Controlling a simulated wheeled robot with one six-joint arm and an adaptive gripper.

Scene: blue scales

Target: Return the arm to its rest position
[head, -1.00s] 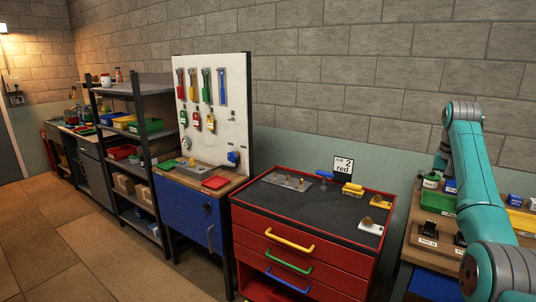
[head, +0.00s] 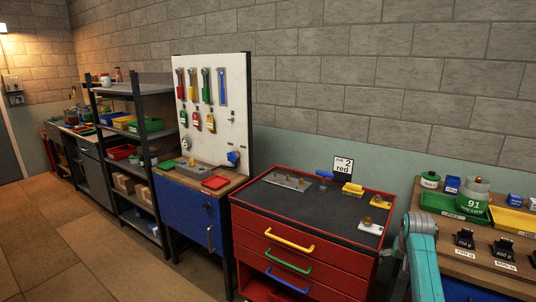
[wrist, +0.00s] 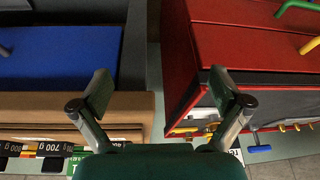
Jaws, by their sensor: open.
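My arm's teal link (head: 424,262) rises at the lower right in the head view, in front of the gap between the red drawer cabinet (head: 290,262) and the wooden bench (head: 460,262). My gripper cannot be made out in the head view. In the wrist view my gripper (wrist: 160,95) has its two dark fingers spread wide apart with nothing between them. The red cabinet (wrist: 240,45) lies beyond the right finger. A blue panel (wrist: 60,55) and a brown wooden edge (wrist: 75,108) with weight labels lie beyond the left finger.
Floor (head: 60,245) is open at left.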

